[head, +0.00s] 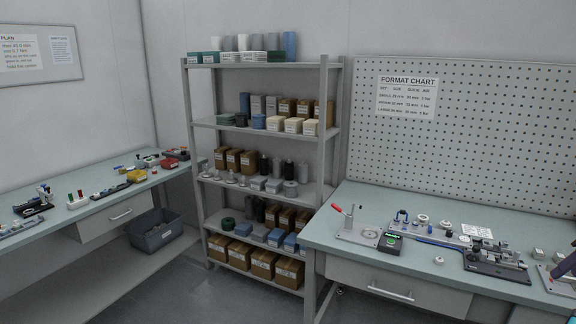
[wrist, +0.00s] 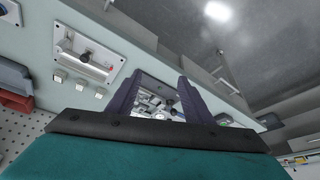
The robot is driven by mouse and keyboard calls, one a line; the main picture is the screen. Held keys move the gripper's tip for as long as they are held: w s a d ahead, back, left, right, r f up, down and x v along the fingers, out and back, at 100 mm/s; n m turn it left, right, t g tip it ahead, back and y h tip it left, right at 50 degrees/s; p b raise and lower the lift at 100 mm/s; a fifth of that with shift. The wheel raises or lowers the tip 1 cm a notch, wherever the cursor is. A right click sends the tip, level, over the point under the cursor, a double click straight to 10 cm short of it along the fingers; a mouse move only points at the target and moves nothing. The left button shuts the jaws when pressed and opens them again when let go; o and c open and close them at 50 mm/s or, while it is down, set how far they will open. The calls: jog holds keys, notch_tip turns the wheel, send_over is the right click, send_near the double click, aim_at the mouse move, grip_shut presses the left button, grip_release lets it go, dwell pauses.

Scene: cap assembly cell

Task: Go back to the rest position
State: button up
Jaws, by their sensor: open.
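My gripper (wrist: 158,77) shows in the wrist view with its two dark purple fingers apart. No object is held between them. Through the gap I see small white and grey parts on the bench, too small to name. In the head view only a small purple and teal piece at the right edge seems to be my gripper; the rest is out of frame. No marker of a rest position shows.
The right workbench (head: 345,258) bears a red-handled press (head: 350,226), a green-lit box (head: 390,243) and a dark fixture (head: 496,262). A shelf rack (head: 265,122) stands in the middle, another bench (head: 104,190) at left.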

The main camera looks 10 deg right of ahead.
jog(key=w+a+f+n+g+y, duration=0.2)
jog(key=w+a+f+n+y, duration=0.1)
jog(key=w+a+f, duration=1.5)
jog(key=w+a+f+n+g+y, duration=0.1)
jog(key=a+f+g, duration=0.1)
jog(key=a+f, duration=0.85)
jog(key=a+f+n+g+y, duration=0.1)
jog(key=a+f+n, duration=0.1)
jog(key=a+f, duration=0.9)
jog(key=s+a+f+g, duration=0.1)
jog(key=s+a+f, duration=0.3)
jog(key=a, duration=0.4)
jog(key=s+a+f+g+h, duration=0.1)
jog(key=s+a+f+g, duration=0.1)
jog(key=s+a+f, duration=0.35)
jog(key=s+a+f+g, duration=0.1)
jog(key=s+a+f, duration=0.15)
jog(key=a, duration=0.65)
jog(key=s+a+f+m+h, duration=0.1)
jog(key=s+a+f+m, duration=0.1)
jog(key=s, duration=0.8)
jog(key=s+a+f+m+g+h, duration=0.1)
jog(key=s+f, duration=0.4)
jog(key=s, duration=0.6)
jog(key=shift+a+f+m+h, duration=0.3)
jog(key=shift+a+m+h, duration=0.35)
jog(key=shift+a, duration=0.75)
